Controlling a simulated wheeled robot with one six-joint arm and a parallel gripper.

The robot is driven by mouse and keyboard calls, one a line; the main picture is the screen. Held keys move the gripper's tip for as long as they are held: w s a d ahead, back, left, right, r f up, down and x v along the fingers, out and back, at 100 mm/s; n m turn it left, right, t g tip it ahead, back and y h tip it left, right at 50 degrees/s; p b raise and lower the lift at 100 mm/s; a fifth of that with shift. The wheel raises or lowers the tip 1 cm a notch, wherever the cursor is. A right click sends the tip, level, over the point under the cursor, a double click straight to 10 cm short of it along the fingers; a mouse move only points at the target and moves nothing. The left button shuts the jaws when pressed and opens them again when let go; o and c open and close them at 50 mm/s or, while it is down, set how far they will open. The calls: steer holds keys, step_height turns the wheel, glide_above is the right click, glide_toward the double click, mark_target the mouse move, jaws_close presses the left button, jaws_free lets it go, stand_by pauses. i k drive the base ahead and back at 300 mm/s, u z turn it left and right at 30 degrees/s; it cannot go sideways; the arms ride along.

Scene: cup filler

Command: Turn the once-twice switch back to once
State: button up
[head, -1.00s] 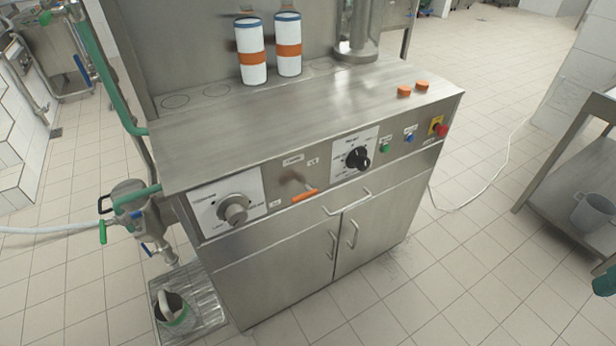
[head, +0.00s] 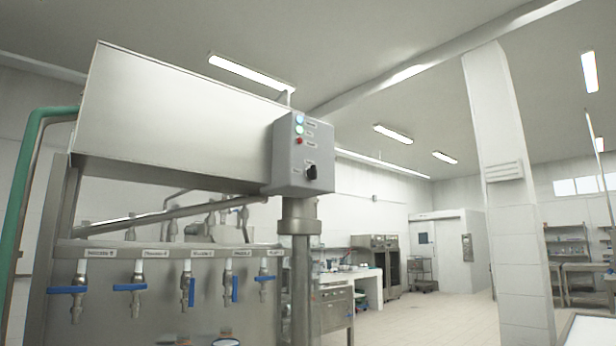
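A grey control box (head: 287,160) sits on top of a metal post at the centre of the view. On its front is a black rotary switch (head: 311,173). The small labels around the switch are too small to read, so I cannot tell whether it is the once-twice switch or which way it is set. Above it are a pale lit lamp or button (head: 299,119), a green one (head: 299,130) and a red one (head: 299,141). My gripper is not in view.
A large steel hopper (head: 180,110) is left of the box. Below it several blue-handled taps (head: 187,290) hang from a steel rail (head: 160,252). A green pipe (head: 22,190) runs at far left. A white pillar (head: 505,190) stands at right. Open floor (head: 430,315) lies between.

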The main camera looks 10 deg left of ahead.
mark_target(312, 172)
steer(key=u, duration=1.05)
steer(key=i, duration=1.05)
steer(key=z, duration=1.15)
